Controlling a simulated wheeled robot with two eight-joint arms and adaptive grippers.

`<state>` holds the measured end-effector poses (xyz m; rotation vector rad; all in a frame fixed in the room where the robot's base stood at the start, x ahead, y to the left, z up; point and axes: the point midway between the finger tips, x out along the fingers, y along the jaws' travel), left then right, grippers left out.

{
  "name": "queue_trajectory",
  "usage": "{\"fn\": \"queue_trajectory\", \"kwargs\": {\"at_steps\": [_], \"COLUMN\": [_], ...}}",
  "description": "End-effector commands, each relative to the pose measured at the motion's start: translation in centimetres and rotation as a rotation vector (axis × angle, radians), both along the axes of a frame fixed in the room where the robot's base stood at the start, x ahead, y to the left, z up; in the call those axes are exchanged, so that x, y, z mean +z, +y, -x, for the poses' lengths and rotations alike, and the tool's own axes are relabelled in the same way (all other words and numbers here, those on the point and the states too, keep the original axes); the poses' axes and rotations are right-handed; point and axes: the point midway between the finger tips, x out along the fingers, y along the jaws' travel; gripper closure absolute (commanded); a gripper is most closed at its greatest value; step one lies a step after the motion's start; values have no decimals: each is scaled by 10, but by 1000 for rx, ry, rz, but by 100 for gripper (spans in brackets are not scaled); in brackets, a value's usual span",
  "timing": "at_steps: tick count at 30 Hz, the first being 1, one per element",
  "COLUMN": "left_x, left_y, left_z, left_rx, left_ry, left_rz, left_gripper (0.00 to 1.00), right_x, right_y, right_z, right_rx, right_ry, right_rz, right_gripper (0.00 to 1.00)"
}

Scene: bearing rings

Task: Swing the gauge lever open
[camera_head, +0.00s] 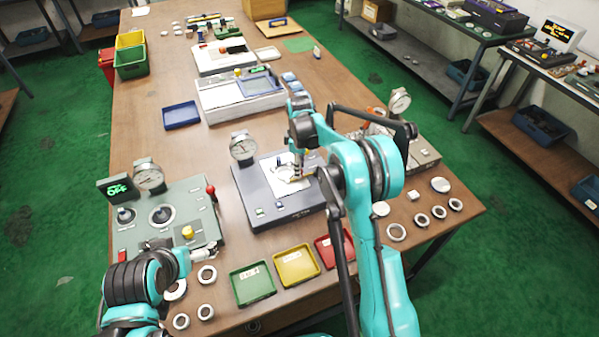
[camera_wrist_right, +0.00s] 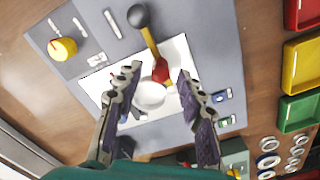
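The gauge (camera_head: 275,205) is a dark grey box with a white plate and a round dial (camera_head: 243,147) at its far left corner. In the right wrist view its lever (camera_wrist_right: 149,41) has a brass-coloured rod, a dark ball knob (camera_wrist_right: 138,16) and a red part at the inner end. A pale round disc (camera_wrist_right: 150,95) lies beside the red part on the white plate. My right gripper (camera_wrist_right: 159,73) is open above the plate, fingers apart, with the red part showing between them. My left gripper (camera_head: 207,251) is by the front edge of the left panel; its fingers are too small to read.
The grey-green left panel (camera_head: 160,210) has knobs, a dial and a red-tipped lever. Green (camera_head: 252,284), yellow (camera_head: 296,266) and red (camera_head: 331,250) trays line the front. Loose rings (camera_head: 397,232) lie at the front right and front left. A yellow knob (camera_wrist_right: 62,48) shows in the wrist view.

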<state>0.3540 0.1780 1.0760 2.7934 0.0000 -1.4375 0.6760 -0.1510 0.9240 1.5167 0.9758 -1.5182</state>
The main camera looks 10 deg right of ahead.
Motion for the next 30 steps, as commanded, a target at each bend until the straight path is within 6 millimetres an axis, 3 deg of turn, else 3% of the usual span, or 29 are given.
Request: {"fn": "queue_trajectory", "kwargs": {"at_steps": [6,14,19,30], "left_x": [-6,-5,-5,-6], "left_y": [0,0,0,0], "left_z": [0,0,0,0], "left_rx": [0,0,0,0], "left_ry": [0,0,0,0], "left_rz": [0,0,0,0], "left_gripper": [0,0,0,0], "right_x": [-21,-22,-22,-21], "right_y": [0,0,0,-1], "right_z": [0,0,0,2], "right_rx": [-1,-1,-1,20], "right_ry": [0,0,0,-1], "right_rz": [0,0,0,0], "right_gripper": [61,61,100,100]}}
